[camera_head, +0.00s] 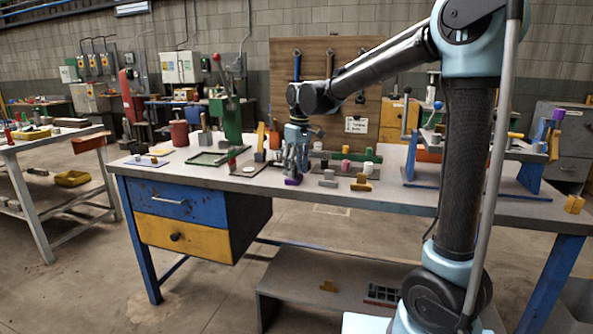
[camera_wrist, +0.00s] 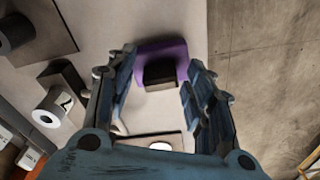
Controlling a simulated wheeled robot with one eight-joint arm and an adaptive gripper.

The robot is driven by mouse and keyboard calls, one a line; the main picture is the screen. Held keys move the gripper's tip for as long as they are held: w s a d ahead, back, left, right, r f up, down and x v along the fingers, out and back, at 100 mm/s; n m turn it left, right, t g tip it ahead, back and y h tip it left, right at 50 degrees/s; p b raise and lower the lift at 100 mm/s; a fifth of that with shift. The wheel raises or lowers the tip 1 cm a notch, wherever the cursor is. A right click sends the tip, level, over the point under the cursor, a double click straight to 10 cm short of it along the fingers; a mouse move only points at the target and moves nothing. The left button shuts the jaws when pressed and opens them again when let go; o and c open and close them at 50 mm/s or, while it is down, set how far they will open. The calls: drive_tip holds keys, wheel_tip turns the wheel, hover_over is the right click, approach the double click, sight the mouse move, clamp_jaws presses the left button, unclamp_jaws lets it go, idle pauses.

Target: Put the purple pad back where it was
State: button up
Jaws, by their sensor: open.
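The purple pad (camera_wrist: 160,48) lies on the workbench near its front edge in the wrist view, with a dark block (camera_wrist: 160,72) on or against it; I cannot tell which. In the head view the purple pad (camera_head: 292,181) shows just below my gripper (camera_head: 296,165). My gripper (camera_wrist: 158,62) is open, with one finger to each side of the pad and block in the wrist view. Whether the fingers touch either one cannot be told.
The workbench (camera_head: 215,182) has its front edge close by the pad. Grey T-shaped block (camera_head: 328,180) and yellow block (camera_head: 361,184) stand to the right. A green frame (camera_head: 212,157) lies to the left. A pale disc (camera_wrist: 160,146) lies near the gripper.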

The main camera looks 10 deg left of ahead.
sight(298, 177)
wheel_tip(298, 177, up, 12)
drive_tip(key=d, duration=0.1)
drive_tip(key=shift+f, duration=0.25)
drive_tip(key=s+d+f+m, duration=0.2)
drive_tip(key=d, duration=0.6)
drive_tip(key=s+d+f+m, duration=0.1)
drive_tip(key=s+d+f, duration=0.2)
drive_tip(key=d, duration=0.5)
drive_tip(key=s+d+f+m+t, duration=0.1)
drive_tip(key=s+d+f+m, duration=0.1)
drive_tip(key=d, duration=0.6)
drive_tip(key=shift+s+d+f+m, duration=0.3)
drive_tip(key=shift+s+f, duration=0.05)
drive_tip(key=shift+f, duration=0.1)
drive_tip(key=s+d+f+m+t+h, duration=0.1)
drive_tip(key=s+d+f+m, duration=0.5)
drive_tip(key=s+d+f, duration=0.9)
wheel_tip(298, 177, down, 3)
drive_tip(key=shift+s+f, duration=0.15)
drive_tip(key=shift+s, duration=0.1)
